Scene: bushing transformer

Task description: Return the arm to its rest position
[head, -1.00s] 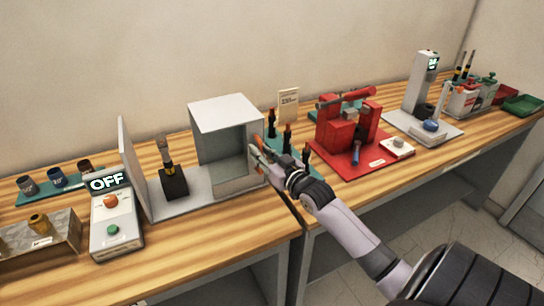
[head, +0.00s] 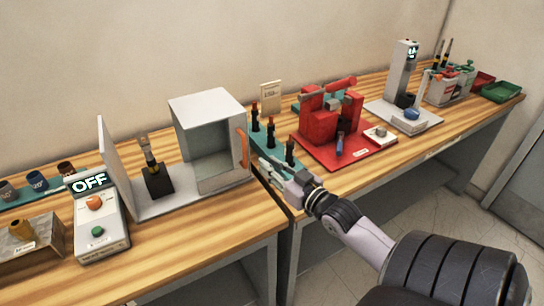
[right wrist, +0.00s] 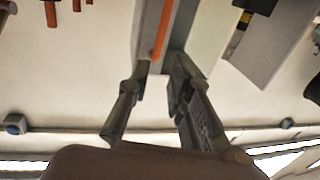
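My right gripper (head: 268,170) is over the front of the bench, just right of the white box-shaped cabinet (head: 208,110). Its two fingers show spread apart with nothing between them in the right wrist view (right wrist: 160,85). The cabinet's orange handle (head: 243,147) is clear of the fingers in the head view. The handle also shows in the right wrist view (right wrist: 164,28), beyond the fingertips. My left gripper is not in view.
A teal rack with several dark tools (head: 256,130) stands close behind the gripper. A red press (head: 318,120) is to the right. The OFF control box (head: 97,225) is at left. Floor (head: 440,205) shows in front of the bench.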

